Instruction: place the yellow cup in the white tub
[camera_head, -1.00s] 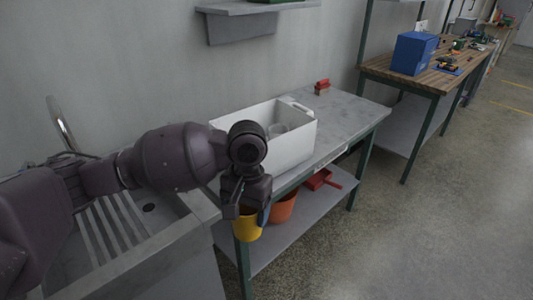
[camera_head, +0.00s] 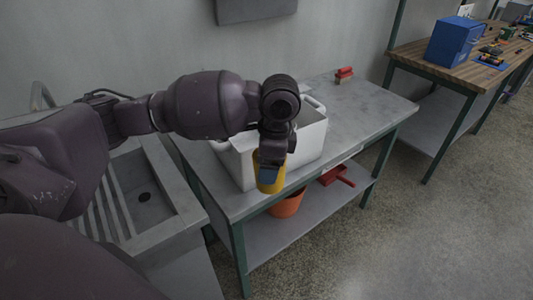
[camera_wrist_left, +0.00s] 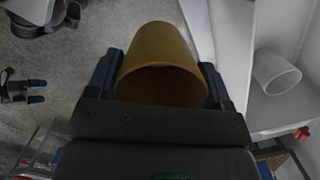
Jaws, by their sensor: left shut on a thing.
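The yellow cup (camera_head: 268,184) is held in my left gripper (camera_head: 270,168), at the front side of the white tub in the head view. My left gripper is shut on the cup, with a finger on either side of it in the left wrist view (camera_wrist_left: 163,62). The white tub (camera_head: 311,147) stands on the grey table, partly hidden by my left arm. Its wall shows beside the cup in the wrist view (camera_wrist_left: 234,50). My right gripper (camera_wrist_left: 38,91) shows small at the left of the wrist view, its fingertips apart.
A pale cup (camera_wrist_left: 274,74) lies in the tub. A red object (camera_head: 344,75) sits at the table's back. An orange pot (camera_head: 287,205) and a red dustpan (camera_head: 337,175) are on the lower shelf. A sink (camera_head: 145,197) is at left. The table's right part is clear.

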